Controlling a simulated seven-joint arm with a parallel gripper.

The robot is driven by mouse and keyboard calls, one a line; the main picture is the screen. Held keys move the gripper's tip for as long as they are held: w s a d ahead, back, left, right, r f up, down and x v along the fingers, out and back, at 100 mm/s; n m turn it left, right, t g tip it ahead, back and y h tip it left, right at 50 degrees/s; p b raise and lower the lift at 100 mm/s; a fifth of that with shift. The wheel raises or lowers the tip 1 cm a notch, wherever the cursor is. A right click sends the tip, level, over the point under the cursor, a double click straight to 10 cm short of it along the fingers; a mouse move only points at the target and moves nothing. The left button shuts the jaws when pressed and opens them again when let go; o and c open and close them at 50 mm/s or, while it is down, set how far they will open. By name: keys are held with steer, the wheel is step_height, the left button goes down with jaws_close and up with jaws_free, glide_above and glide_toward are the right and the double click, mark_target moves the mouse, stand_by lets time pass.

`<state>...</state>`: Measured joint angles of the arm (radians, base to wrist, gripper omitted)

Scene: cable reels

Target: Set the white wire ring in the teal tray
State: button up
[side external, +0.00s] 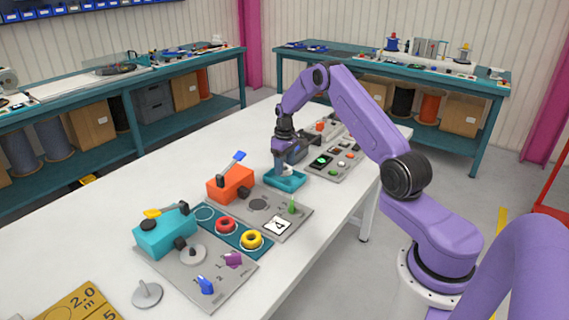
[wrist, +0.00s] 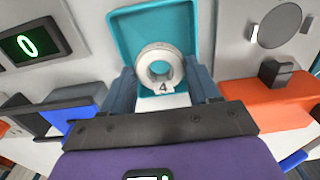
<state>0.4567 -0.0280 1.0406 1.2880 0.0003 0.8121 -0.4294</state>
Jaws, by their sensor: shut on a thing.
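The white wire ring (wrist: 160,49) is a thick coil with a tag marked 4. It sits between the fingers of my gripper (wrist: 161,78), which is shut on it. In the wrist view the ring shows against the inside of the teal tray (wrist: 190,22); I cannot tell whether it touches the tray floor. In the side external view my gripper (side external: 286,165) points down over the teal tray (side external: 297,184), and the ring shows only as a small white patch (side external: 286,169) between the fingers.
An orange box with a blue lever (side external: 231,184) stands left of the tray. A dark teal plate (side external: 217,224) holds a red ring (side external: 225,217) and a yellow ring (side external: 252,232). A grey panel with a green display (side external: 322,160) lies to the right.

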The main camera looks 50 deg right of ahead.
steer(key=shift+f, duration=0.1)
steer(key=shift+f, duration=1.4)
steer(key=o, duration=1.2)
steer(key=shift+f, duration=0.1)
step_height(320, 180, up, 8)
steer(key=shift+r, duration=0.1)
